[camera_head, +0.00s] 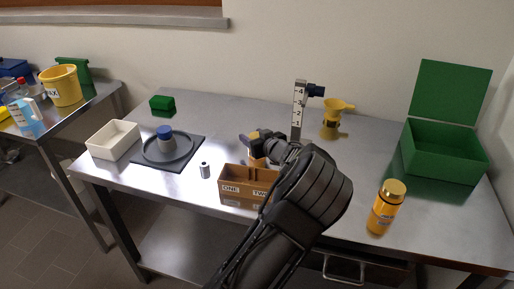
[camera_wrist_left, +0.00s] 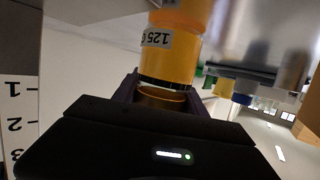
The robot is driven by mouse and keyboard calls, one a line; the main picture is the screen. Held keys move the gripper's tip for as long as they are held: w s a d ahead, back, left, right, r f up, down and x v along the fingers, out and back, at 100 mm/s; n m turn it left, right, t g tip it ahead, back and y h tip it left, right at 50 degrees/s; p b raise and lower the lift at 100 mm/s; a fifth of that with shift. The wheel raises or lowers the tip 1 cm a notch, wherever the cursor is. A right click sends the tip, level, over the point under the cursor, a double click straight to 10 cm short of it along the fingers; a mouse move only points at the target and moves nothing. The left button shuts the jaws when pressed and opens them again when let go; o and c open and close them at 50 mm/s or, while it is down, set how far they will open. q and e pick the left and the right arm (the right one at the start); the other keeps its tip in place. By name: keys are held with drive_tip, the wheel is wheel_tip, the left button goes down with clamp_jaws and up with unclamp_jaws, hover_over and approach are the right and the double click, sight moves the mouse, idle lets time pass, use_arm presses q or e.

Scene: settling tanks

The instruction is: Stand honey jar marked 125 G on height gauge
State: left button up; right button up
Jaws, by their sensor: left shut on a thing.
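The honey jar (camera_wrist_left: 172,55) is orange-yellow with a white label reading 125 G, upside down in the left wrist view. My left gripper (camera_wrist_left: 163,92) is shut on its lid end. In the head view, my left gripper (camera_head: 256,140) is beside the height gauge (camera_head: 299,108), left of its scale; only a little of the jar shows below the fingers. The gauge is a pale upright post with black numbers, and its scale also shows at the left edge of the left wrist view (camera_wrist_left: 18,120). My arm hides the gauge's foot. I cannot tell whether the jar touches anything. My right gripper is not in view.
A brown box marked ONE and TWO (camera_head: 236,187) stands near the gripper. A second yellow jar (camera_head: 386,208) is at right, near a green open box (camera_head: 445,150). A yellow funnel (camera_head: 336,115), small grey cylinder (camera_head: 205,170), dark mat (camera_head: 192,155) and white bin (camera_head: 113,140) stand around.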

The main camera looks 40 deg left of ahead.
use_arm(q)
clamp_jaws()
drive_tip(key=shift+r, duration=0.1)
wheel_tip(320, 180, up, 28)
drive_tip(key=b, duration=0.1)
idle(0.3)
idle(0.6)
